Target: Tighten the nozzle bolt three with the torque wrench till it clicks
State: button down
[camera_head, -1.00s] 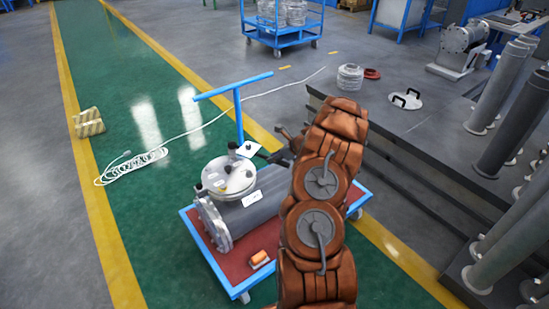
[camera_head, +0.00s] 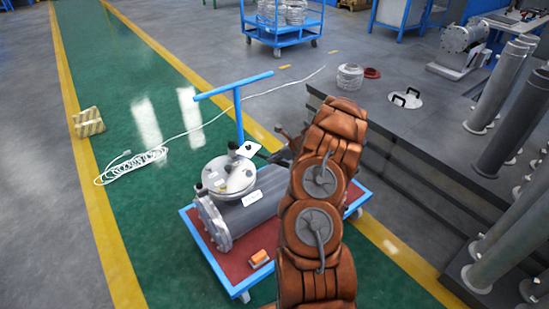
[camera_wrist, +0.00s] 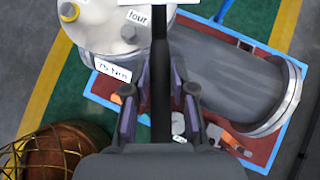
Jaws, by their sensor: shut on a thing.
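My gripper (camera_wrist: 160,105) is shut on the dark handle of the torque wrench (camera_wrist: 160,65), which runs upright through the wrist view. In that view the wrench passes in front of the round nozzle cover (camera_wrist: 97,28). The cover carries a "four" label (camera_wrist: 137,16), a grey bolt head (camera_wrist: 129,33) and a yellow-ringed bolt (camera_wrist: 69,11). The wrench's far end is out of view, so its seating on a bolt cannot be told. I cannot make out a label for bolt three. In the head view the nozzle cover (camera_head: 228,177) sits on the grey shell (camera_head: 250,215); my arm partly hides the gripper.
The shell lies on a blue cart with a red top (camera_head: 232,262) and an upright blue handle (camera_head: 237,87). An orange object (camera_head: 259,258) lies on the cart's near side. A "75 Nm" label (camera_wrist: 113,70) is on the nozzle. A grey platform (camera_head: 425,140) stands to the right.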

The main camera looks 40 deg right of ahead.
jog(key=shift+f+b, duration=0.5)
jog(key=shift+f, duration=0.55)
jog(key=shift+a, duration=0.15)
dwell(0.4)
jog(key=s+a+m+h+b, duration=0.1)
jog(key=a+m+h+b, duration=0.2)
jog(key=a+b, duration=0.4)
jog(key=shift+f+m+t, duration=0.25)
jog(key=shift+m+t, duration=0.05)
jog(key=shift+m, duration=0.4)
dwell(0.7)
jog(key=shift+a+h+b, duration=0.4)
jog(key=shift+a+b, duration=0.1)
jog(key=shift+b, duration=0.35)
jog(key=shift+a+m+b, duration=0.5)
jog(key=shift+b, duration=0.1)
jog(key=shift+a, duration=0.1)
